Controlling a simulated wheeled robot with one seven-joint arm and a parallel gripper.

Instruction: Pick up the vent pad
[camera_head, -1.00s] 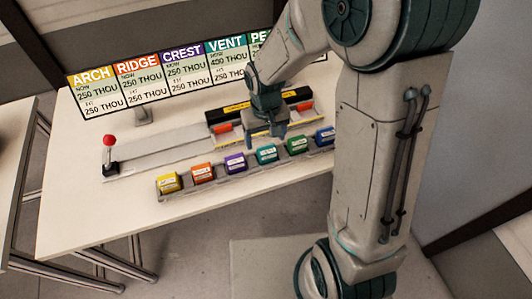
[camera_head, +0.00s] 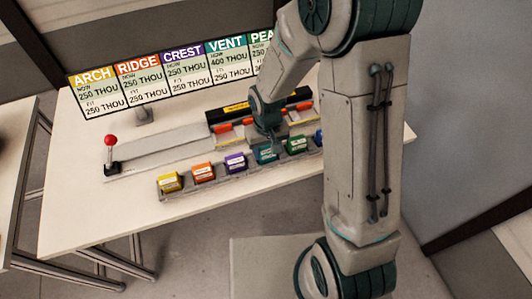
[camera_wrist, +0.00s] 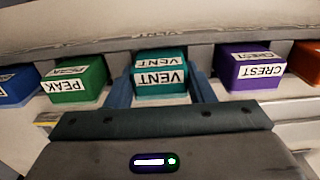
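The teal vent pad (camera_wrist: 160,82), with white VENT labels, sits in the row of coloured pads; in the head view it (camera_head: 265,155) is partly covered by my gripper. My gripper (camera_head: 268,146) is low over it. In the wrist view the two blue-grey fingers of my gripper (camera_wrist: 161,85) reach down on either side of the pad. They look open around it; I cannot tell whether either finger touches it.
The green peak pad (camera_wrist: 78,82) and the purple crest pad (camera_wrist: 250,70) stand close on either side. Orange (camera_head: 203,173) and yellow (camera_head: 170,182) pads are farther left in the tray. A red-knobbed lever (camera_head: 110,148) and a sign board (camera_head: 160,75) stand behind.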

